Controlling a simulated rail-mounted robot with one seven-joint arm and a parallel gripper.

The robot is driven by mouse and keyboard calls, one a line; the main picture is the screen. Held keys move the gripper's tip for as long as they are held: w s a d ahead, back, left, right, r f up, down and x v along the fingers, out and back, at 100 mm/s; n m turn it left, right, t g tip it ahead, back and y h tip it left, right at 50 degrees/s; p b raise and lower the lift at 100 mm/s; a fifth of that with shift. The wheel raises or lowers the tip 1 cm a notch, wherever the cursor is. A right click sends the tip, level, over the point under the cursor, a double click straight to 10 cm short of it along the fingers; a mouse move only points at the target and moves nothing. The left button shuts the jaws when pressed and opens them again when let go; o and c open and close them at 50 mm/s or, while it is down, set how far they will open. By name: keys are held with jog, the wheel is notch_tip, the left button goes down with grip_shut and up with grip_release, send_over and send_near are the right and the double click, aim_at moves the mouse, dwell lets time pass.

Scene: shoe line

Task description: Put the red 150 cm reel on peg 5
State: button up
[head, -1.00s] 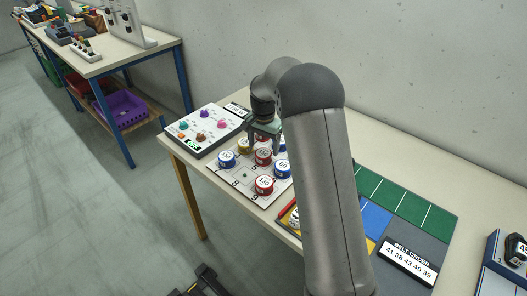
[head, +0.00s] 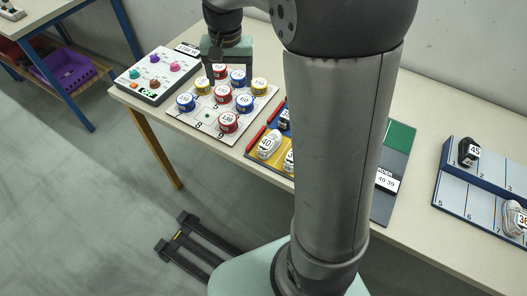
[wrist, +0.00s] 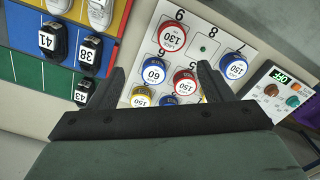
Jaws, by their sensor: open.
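The white numbered peg board (head: 177,113) holds red, blue and yellow reels. A red reel (head: 222,94) sits at the centre, on peg 5; it also shows in the wrist view (wrist: 185,82), its number hard to read. Another red reel (head: 219,72) is in the back row, its label unclear. A third red reel (head: 228,122), on peg 9, reads 130 in the wrist view (wrist: 173,35). Peg 8 (wrist: 203,48) is bare. My gripper (head: 228,68) is open and empty above the back of the board; its fingers (wrist: 160,70) spread wide in the wrist view.
A blue 60 reel (wrist: 153,70) and other blue and yellow reels crowd the centre. A knob panel (head: 158,75) stands left of the board. Coloured shoe trays (head: 262,158) lie to its right, and a blue-edged shoe rack (head: 480,195) is further right.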

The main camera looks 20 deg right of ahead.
jog(key=s+f+n, duration=0.2)
jog(key=s, duration=0.9)
jog(key=s+f+n, duration=0.2)
jog(key=s+n, duration=0.1)
jog(key=s, duration=0.9)
jog(key=shift+a+f, duration=0.15)
jog(key=shift+f, duration=0.2)
